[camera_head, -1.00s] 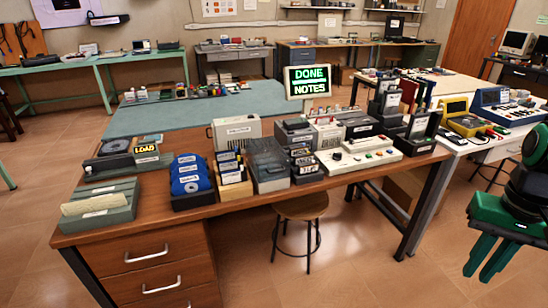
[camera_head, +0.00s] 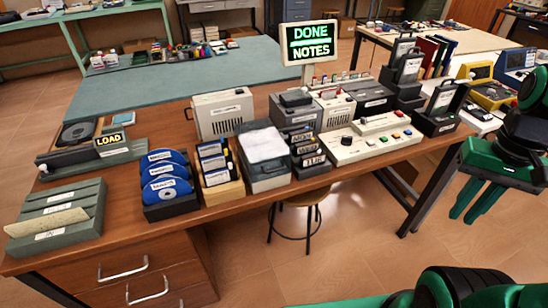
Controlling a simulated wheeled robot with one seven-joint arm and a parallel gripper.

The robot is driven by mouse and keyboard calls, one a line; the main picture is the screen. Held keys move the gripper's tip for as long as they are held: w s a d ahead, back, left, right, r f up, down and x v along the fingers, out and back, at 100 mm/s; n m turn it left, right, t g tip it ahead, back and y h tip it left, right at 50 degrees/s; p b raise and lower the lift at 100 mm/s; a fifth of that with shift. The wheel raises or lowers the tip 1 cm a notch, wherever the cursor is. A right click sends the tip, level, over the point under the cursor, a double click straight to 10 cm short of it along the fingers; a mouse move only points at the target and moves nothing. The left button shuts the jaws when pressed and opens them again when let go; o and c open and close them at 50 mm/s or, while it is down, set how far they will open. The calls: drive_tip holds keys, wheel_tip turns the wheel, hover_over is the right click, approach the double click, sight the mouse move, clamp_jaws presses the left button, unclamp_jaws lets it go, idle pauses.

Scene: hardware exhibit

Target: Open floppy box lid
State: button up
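The floppy box (camera_head: 268,183) looks to be the grey box with a translucent, whitish lid (camera_head: 262,146). It stands near the front edge of the brown desk, between the yellow disk holder and a stack of dark units. Its lid looks shut. My gripper (camera_head: 472,217) is at the right of the picture, off the desk's right end and far from the box. Its green fingers point down, stand apart and hold nothing.
Blue disks (camera_head: 166,178) in a rack and a yellow holder (camera_head: 218,190) stand close left of the box. A white button console (camera_head: 365,145) is to its right. A stool (camera_head: 300,200) stands under the desk's front. The floor in front is clear.

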wheel_tip(320, 180, up, 6)
drive_tip(key=n+t, duration=0.2)
drive_tip(key=n, duration=2.6)
hover_over(275, 163)
drive_tip(key=s, duration=0.5)
drive_tip(key=f, duration=0.3)
drive_tip(key=w+f, duration=0.1)
drive_tip(key=f, duration=0.2)
drive_tip(key=w+f, duration=0.1)
drive_tip(key=f, duration=0.2)
drive_tip(key=shift+a+f, duration=0.2)
drive_tip(key=shift+f, duration=0.15)
